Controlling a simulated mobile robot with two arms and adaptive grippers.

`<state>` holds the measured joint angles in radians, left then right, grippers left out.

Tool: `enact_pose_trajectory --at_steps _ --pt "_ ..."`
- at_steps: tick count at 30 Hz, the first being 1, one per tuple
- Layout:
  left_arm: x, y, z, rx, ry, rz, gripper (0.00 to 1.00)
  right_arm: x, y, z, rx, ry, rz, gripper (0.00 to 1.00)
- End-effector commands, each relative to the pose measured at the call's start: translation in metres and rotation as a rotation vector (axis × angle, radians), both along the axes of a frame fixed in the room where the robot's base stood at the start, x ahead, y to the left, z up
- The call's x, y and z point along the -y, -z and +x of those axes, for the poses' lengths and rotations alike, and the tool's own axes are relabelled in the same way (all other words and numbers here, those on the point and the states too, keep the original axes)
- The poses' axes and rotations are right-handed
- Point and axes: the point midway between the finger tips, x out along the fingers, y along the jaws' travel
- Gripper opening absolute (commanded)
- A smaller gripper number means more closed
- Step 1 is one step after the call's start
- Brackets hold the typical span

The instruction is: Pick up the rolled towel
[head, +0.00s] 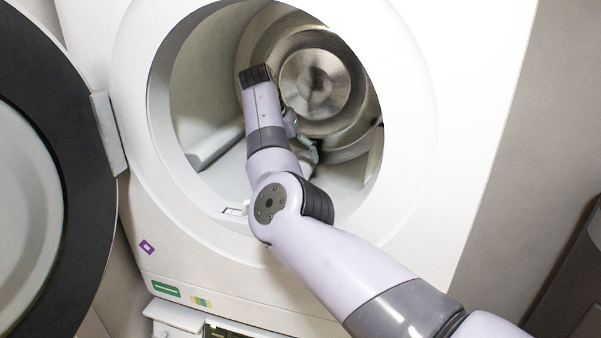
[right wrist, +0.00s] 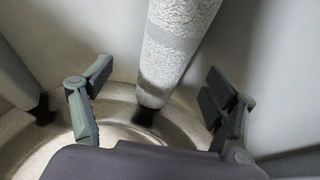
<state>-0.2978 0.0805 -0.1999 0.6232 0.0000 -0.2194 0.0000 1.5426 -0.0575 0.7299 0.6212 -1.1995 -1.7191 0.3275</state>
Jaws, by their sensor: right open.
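The rolled towel (right wrist: 178,40) is a pale, textured cylinder in the right wrist view. It runs down from the top middle to a dark spot at its lower end. My right gripper (right wrist: 158,88) is open, with one finger on each side of the towel in the picture and a visible gap on both sides. In the head view my right arm reaches through the round door opening, and the gripper (head: 306,146) is mostly hidden behind the arm. I cannot make out the towel there. My left gripper is not in view.
The white washer (head: 420,60) has a metal drum back (head: 317,84) and a pale bar (head: 215,146) inside at the left. Its dark-rimmed door (head: 88,185) stands open at the left. The opening's rim surrounds my arm. A smooth grey bar (right wrist: 14,78) lies left of the gripper.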

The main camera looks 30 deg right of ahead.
Motion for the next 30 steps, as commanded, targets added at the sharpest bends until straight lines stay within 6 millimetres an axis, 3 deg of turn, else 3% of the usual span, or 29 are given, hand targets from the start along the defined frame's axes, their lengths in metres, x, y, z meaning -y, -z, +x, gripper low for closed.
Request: enact_pose_trajectory --at_steps 6,12,19,30 --pt "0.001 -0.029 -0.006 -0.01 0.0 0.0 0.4 0.01 0.023 0.005 -0.005 0.0 0.002 0.8" --pt "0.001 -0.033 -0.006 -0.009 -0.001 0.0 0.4 0.018 0.043 0.007 -0.003 0.0 0.001 0.8" --pt "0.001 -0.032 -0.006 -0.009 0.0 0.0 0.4 0.018 0.045 0.008 -0.002 0.0 0.001 0.8" --pt "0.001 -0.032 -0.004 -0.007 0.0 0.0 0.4 0.018 0.044 0.008 -0.001 -0.001 0.001 0.55"
